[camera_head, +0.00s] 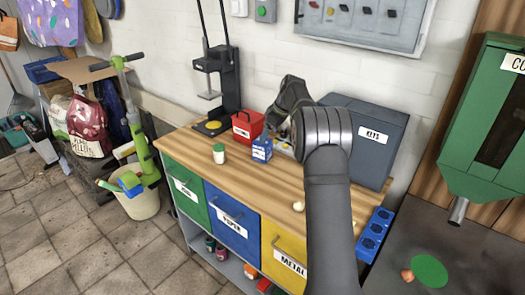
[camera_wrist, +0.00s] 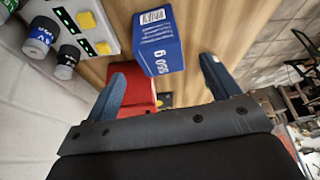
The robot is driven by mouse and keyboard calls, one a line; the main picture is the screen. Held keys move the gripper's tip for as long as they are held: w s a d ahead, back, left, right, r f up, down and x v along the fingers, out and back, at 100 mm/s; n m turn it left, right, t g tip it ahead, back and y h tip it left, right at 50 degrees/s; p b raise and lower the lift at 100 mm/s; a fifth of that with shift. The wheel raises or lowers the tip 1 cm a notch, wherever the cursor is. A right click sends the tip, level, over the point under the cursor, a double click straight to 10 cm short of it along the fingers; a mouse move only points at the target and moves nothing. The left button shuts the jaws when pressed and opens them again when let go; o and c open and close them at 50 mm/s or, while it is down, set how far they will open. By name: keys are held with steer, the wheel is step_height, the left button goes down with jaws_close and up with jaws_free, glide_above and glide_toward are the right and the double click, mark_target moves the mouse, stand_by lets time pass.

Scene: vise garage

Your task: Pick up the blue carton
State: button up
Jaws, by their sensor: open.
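My gripper (camera_wrist: 163,82) is open and empty, one finger on each side of the picture. The carton appears apart from both fingers. In the head view my arm comes over the worktop from the front, and the gripper's fingertips are hidden behind the arm.
The grey KEYS box (camera_head: 375,125) is to the right. A charger with several batteries (camera_wrist: 70,30) lies beside the carton. The worktop's front left is clear.

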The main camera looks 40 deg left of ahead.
mark_target(263, 148)
steer(key=x, duration=0.9)
steer(key=shift+d+f, duration=0.1)
steer(key=shift+f, duration=0.05)
steer(key=shift+w, duration=0.1)
steer(key=c, duration=1.5)
